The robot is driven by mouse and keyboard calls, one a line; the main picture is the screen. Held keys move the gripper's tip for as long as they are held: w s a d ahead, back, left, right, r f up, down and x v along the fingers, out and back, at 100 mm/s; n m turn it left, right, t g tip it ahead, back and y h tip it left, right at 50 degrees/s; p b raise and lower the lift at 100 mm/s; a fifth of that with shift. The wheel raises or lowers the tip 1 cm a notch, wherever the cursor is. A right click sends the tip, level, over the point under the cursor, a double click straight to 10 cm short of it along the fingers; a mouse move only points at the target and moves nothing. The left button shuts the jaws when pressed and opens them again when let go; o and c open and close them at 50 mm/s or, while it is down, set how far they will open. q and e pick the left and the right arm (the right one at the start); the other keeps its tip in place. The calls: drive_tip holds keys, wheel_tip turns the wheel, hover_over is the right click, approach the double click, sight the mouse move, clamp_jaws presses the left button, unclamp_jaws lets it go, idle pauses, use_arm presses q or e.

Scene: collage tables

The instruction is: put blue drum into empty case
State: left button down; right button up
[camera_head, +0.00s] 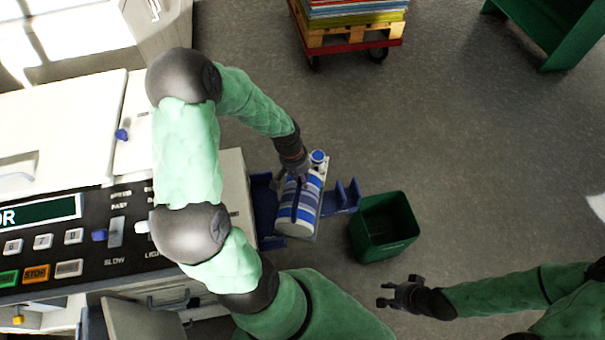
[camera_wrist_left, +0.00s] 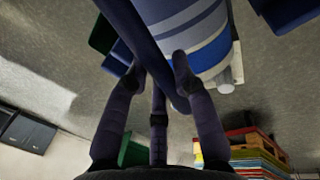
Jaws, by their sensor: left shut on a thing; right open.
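The blue drum (camera_head: 303,205) is a cylinder with blue, white and grey stripes, lying over a dark blue rack at the side of the machine. My left gripper (camera_head: 296,177) reaches it from above and is shut on it, at a dark bar along its side. In the left wrist view the striped drum (camera_wrist_left: 190,28) fills the top, with the dark bar between the fingers (camera_wrist_left: 180,85). An open green case (camera_head: 385,228) stands right of the rack and looks empty inside. My right gripper (camera_head: 388,296) is open and empty, below the case.
The dark blue rack (camera_head: 347,197) has upright prongs near the drum. A control-panel machine (camera_head: 125,225) fills the left. A pallet cart with coloured sheets (camera_head: 350,38) and a green bin (camera_head: 550,35) stand at the back. Grey floor right of the case is clear.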

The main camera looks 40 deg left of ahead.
use_arm(q)
drive_tip(key=shift+w, duration=0.1)
drive_tip(key=c, duration=1)
unclamp_jaws()
drive_tip(key=shift+f, duration=0.1)
drive_tip(key=shift+c, duration=0.2)
drive_tip(key=p+v, duration=0.5)
drive_tip(key=v, duration=0.7)
